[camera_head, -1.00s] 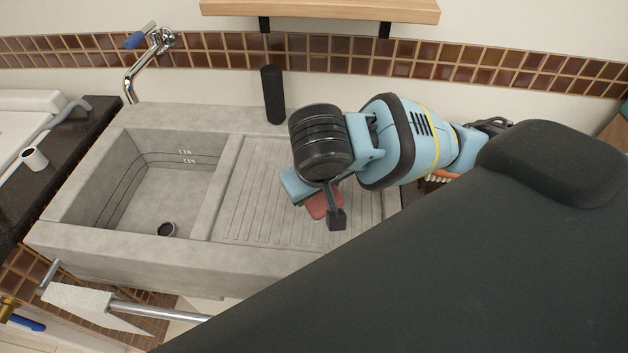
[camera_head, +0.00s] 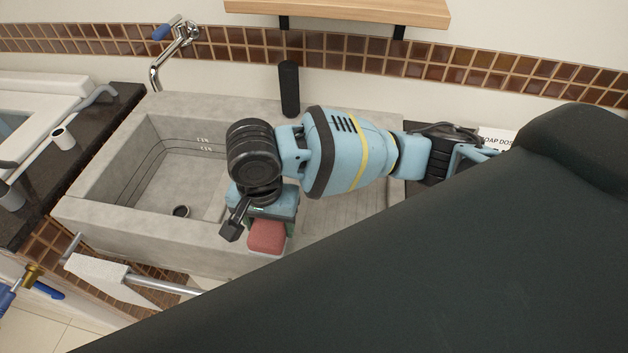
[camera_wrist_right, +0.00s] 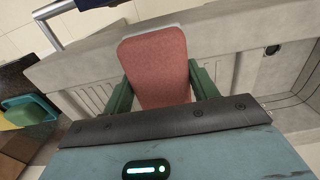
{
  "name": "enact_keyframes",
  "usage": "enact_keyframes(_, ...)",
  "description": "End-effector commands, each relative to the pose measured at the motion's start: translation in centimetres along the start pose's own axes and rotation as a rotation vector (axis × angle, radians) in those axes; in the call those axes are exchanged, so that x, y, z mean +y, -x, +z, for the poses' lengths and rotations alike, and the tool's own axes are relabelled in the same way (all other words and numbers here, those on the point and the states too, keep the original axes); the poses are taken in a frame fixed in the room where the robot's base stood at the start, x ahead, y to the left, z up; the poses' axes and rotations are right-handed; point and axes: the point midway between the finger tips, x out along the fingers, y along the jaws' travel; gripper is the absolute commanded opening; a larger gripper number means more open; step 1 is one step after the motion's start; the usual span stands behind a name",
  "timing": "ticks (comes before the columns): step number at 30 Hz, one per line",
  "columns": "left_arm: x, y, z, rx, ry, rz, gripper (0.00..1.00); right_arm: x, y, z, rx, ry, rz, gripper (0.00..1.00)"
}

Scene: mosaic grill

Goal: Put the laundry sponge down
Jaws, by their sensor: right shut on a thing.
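The laundry sponge (camera_head: 267,236) is a reddish-pink block with a paler layer along one edge. My right gripper (camera_head: 266,222) is shut on it and holds it over the front part of the grey stone sink (camera_head: 150,245), on the ribbed drainboard side. In the right wrist view the sponge (camera_wrist_right: 155,66) sits between the two green fingers of the gripper (camera_wrist_right: 160,88). Whether the sponge touches the stone below cannot be told. My left gripper is not in view.
The sink basin with its drain (camera_head: 181,211) lies left of the gripper. A black cylinder (camera_head: 289,88) stands at the back edge. A chrome faucet (camera_head: 176,45) is at the back left. A metal bar (camera_head: 165,284) runs along the sink's front.

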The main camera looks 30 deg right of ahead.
Motion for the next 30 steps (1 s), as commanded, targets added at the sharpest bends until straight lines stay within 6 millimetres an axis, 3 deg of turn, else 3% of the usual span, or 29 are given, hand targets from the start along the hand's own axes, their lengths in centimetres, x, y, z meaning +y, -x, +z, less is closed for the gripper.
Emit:
enact_keyframes(5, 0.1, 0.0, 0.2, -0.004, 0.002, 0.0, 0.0, 0.6, -0.3, -1.7, 0.002, -0.004, 0.003, 0.4)
enact_keyframes(21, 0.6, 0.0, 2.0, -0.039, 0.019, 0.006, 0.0, 4.0, -1.5, -12.7, 0.001, -0.001, 0.004, 0.4)
enact_keyframes(30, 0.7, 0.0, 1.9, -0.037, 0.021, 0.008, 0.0, 4.3, -1.5, -14.1, 0.0, 0.004, 0.001, 0.4)
